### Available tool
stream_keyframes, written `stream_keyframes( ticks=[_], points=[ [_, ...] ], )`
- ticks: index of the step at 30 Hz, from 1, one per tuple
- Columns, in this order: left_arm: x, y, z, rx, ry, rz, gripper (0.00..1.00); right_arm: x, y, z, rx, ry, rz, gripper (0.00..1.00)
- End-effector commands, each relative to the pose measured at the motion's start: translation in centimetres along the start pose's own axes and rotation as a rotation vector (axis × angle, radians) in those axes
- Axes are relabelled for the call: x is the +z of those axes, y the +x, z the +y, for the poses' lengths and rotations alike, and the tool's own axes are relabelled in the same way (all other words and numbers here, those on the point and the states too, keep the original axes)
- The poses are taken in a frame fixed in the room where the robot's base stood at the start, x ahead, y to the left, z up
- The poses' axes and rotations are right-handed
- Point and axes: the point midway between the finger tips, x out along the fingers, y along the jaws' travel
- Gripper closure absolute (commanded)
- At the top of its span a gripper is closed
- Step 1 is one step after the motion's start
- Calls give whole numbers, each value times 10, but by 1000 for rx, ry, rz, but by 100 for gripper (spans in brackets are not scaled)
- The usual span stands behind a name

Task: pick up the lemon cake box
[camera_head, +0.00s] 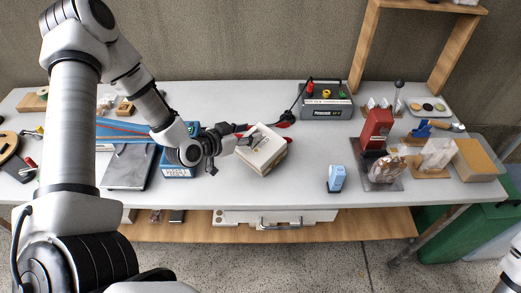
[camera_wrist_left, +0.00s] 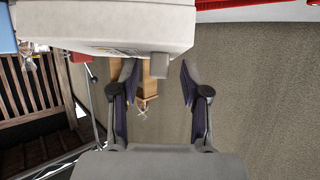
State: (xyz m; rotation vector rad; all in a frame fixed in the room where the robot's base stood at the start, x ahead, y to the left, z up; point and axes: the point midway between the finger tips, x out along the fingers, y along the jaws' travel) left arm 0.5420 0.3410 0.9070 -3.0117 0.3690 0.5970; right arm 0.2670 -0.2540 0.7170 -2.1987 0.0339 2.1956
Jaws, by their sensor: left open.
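A cream box with a printed label (camera_head: 262,148) sits at an angle on the middle of the table; I take it for the lemon cake box, but its print is too small to read. My left gripper (camera_head: 238,141) reaches in from the left, at the box's left side. In the left wrist view the pale box (camera_wrist_left: 110,22) fills the upper middle, with a small grey block at its edge. The open fingers of my left gripper (camera_wrist_left: 158,82) show below it, with nothing clearly held between them. Contact cannot be told. My right gripper is out of view.
A grey device with coloured knobs (camera_head: 327,103) stands behind to the right. A small blue-white item (camera_head: 336,178) stands near the front edge. A red stand (camera_head: 377,130) and a tan box (camera_head: 478,160) are at right. A dark flat plate (camera_head: 130,168) lies left.

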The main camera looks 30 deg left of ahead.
Motion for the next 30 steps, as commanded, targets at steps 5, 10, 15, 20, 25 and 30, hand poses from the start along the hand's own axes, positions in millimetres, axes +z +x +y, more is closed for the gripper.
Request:
stream_keyframes(
  ticks=[5, 10, 15, 20, 25, 30],
  points=[
    [0, 0, 0, -1, 0, 0, 75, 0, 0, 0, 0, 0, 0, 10],
    [0, -1, 0, -1, 0, 0, 100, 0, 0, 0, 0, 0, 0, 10],
    [-1, -1, 0, -1, 0, 2, 100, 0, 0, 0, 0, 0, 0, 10],
    [-3, -1, 0, -1, -1, 2, 100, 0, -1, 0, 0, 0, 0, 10],
    [-15, -6, 0, -1, -1, 4, 100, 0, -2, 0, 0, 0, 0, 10],
    [-38, -16, 0, -1, -3, 6, 100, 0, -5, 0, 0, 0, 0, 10]
  ],
)
